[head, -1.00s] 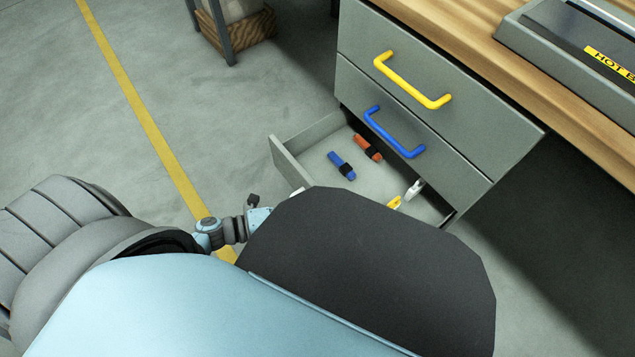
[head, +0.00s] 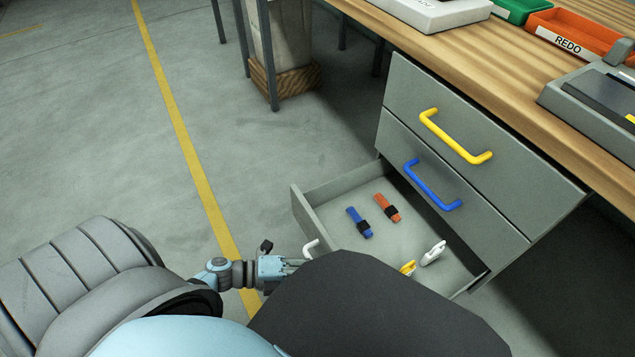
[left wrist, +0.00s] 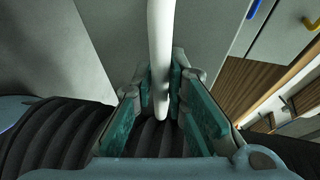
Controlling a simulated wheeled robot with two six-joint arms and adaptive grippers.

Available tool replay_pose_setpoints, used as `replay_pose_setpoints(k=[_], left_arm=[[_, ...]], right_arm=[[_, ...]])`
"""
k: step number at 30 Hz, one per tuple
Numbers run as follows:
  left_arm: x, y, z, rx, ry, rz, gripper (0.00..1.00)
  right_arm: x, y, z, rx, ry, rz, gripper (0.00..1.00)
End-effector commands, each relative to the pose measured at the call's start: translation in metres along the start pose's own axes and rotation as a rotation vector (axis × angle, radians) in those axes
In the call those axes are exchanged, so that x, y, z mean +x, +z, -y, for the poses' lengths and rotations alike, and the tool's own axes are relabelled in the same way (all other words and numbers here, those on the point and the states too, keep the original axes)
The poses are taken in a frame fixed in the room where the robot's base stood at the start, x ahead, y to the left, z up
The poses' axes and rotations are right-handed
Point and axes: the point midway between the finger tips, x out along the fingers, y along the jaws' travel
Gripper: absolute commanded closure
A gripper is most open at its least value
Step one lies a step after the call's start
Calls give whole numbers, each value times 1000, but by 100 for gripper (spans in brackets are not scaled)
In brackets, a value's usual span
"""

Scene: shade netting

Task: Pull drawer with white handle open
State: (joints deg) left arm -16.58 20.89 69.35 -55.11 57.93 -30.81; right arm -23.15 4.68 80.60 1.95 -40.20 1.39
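The bottom drawer (head: 332,193) of the grey cabinet stands well out, with its inside showing. Its white handle (head: 311,247) is on the drawer front, partly hidden behind my dark body part in the head view. My left gripper (head: 298,264) is at this handle. In the left wrist view the white handle (left wrist: 160,50) runs between the two fingers of my left gripper (left wrist: 160,100). The fingers are spread on either side of it, with a visible gap at least on the left. My right gripper is not in view.
Above are shut drawers with a blue handle (head: 431,187) and a yellow handle (head: 455,140). The open drawer holds blue, orange, yellow and white small items. A wooden workbench (head: 480,60) is on top. The floor to the left is clear.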

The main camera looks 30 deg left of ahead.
Motion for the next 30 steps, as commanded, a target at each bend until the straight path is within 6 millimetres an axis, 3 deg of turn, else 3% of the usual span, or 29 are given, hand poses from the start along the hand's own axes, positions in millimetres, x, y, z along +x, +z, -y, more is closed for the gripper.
replay_pose_setpoints(k=[3,14,24,30], left_arm=[[0,0,0,-1,0,1,69],[-8,0,0,0,1,0,69],[-94,0,-1,-2,4,0,69],[-120,0,0,-2,0,0,69]], right_arm=[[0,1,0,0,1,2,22],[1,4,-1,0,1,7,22],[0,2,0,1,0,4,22],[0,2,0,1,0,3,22]])
